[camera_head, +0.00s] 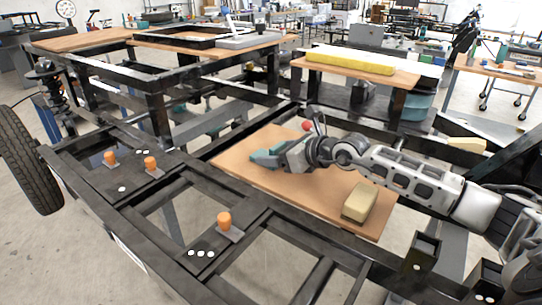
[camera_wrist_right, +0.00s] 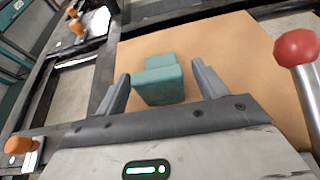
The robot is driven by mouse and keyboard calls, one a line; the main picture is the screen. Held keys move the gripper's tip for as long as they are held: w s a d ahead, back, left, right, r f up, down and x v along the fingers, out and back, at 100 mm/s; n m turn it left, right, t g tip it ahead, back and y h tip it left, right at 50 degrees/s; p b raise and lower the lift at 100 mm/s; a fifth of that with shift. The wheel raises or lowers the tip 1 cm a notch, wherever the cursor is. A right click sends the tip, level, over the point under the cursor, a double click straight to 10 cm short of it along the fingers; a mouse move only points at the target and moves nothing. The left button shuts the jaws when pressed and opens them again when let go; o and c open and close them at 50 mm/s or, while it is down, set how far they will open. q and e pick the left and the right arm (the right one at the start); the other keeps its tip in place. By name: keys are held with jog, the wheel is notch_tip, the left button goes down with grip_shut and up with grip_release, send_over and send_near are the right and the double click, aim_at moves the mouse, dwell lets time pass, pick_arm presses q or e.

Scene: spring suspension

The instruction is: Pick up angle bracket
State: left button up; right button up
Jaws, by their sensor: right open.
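The teal angle bracket (camera_wrist_right: 160,84) lies on the brown board, between and just beyond the two fingers of my right gripper (camera_wrist_right: 160,77) in the right wrist view. The fingers are apart, with a gap on each side of the bracket. In the head view the bracket (camera_head: 263,159) shows at the tip of my right gripper (camera_head: 280,155), partly hidden by it. My left gripper is not in view.
The brown board (camera_head: 320,192) rests on a black metal frame. A yellowish block (camera_head: 360,202) sits at its right front. A red-knobbed rod (camera_wrist_right: 297,47) stands close on the right. Orange knobs (camera_head: 224,220) rise from the frame at left. Open gaps lie between the beams.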

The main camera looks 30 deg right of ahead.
jog(key=shift+w+a+f, duration=0.1)
jog(key=shift+w, duration=0.2)
jog(key=c, duration=1.2)
